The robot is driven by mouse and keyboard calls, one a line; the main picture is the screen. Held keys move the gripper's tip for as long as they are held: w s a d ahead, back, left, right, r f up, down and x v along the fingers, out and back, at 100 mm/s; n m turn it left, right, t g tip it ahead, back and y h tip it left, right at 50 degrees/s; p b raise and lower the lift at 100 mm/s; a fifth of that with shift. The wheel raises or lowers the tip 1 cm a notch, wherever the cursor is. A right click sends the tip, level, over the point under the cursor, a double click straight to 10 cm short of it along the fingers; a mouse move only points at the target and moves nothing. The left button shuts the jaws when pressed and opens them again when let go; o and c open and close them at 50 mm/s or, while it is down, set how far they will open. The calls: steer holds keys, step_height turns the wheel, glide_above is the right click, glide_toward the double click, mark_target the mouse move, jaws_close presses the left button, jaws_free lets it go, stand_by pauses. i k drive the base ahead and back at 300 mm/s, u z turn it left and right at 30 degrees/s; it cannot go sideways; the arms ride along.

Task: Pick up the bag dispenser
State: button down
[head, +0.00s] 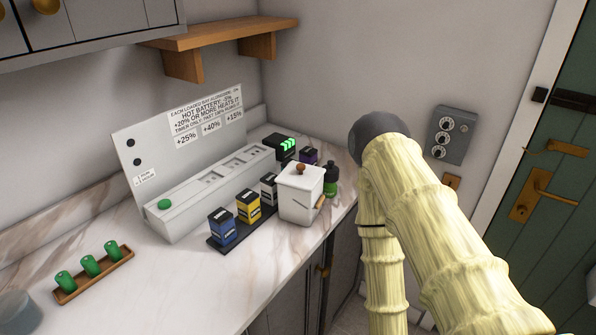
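A small green and black cylinder (331,181) stands on the marble counter, just right of and behind a white lidded canister (300,192). It may be the bag dispenser, but I cannot tell for certain. My arm, in a pale yellow sleeve, fills the right side of the head view. My gripper is not in view.
A grey charging station (205,190) with a printed back panel stands along the wall. Blue (223,231) and yellow (248,207) batteries stand on a dark strip before it. A wooden shelf (225,32) hangs above. The counter between tray and batteries is clear.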

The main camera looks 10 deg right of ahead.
mark_target(330, 190)
steer(key=z, duration=0.45)
steer(key=k, duration=0.55)
steer(key=z, duration=0.65)
steer(key=i, duration=1)
steer(key=u, duration=0.8)
